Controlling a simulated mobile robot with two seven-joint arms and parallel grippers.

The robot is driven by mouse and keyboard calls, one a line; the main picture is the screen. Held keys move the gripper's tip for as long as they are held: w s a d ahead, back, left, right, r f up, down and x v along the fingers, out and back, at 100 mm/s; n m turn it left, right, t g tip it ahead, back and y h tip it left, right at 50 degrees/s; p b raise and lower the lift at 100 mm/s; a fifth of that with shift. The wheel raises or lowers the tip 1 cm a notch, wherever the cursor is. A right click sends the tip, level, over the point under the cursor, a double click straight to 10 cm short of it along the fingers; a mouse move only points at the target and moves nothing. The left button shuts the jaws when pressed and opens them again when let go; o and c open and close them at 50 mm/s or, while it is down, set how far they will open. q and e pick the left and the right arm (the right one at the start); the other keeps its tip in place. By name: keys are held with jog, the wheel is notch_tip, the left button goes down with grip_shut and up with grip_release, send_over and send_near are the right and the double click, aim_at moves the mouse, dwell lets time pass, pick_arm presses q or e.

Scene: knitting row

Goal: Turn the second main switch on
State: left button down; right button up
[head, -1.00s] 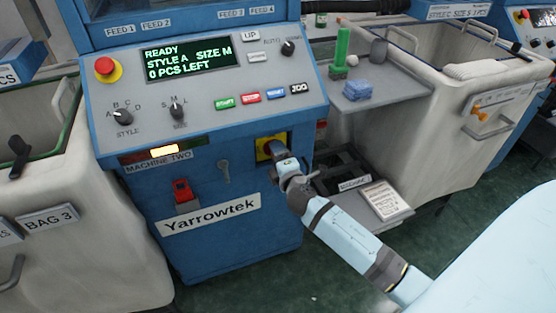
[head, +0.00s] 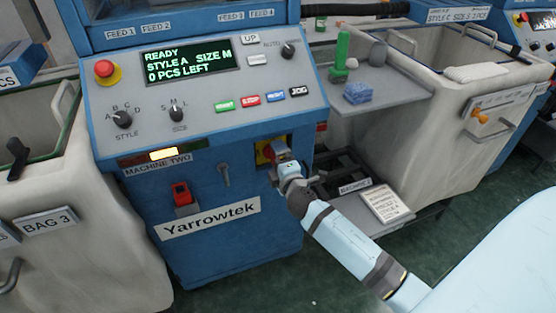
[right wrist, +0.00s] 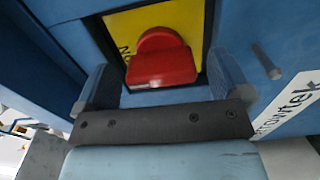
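The main switch of machine two is a red rotary knob (right wrist: 163,62) on a yellow plate (right wrist: 126,24) set into the blue front panel. In the head view its yellow plate (head: 262,153) shows at the panel's right side, with the knob mostly hidden behind my gripper. My right gripper (head: 283,162) is in front of it. In the right wrist view the right gripper (right wrist: 160,74) is open, with one finger on each side of the knob and gaps visible. I cannot tell whether the knob stands at on or off. My left gripper is not in view.
The lit display (head: 188,60) reads READY, STYLE A, SIZE M, 0 PCS LEFT. A red padlock-like piece (head: 181,195) and a small metal lever (head: 224,175) are on the front panel. A red emergency button (head: 104,69) sits upper left.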

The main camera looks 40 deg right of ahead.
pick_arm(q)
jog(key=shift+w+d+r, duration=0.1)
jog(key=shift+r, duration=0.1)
pick_arm(e)
jog(key=v, duration=1.3)
jog(key=shift+s, duration=0.4)
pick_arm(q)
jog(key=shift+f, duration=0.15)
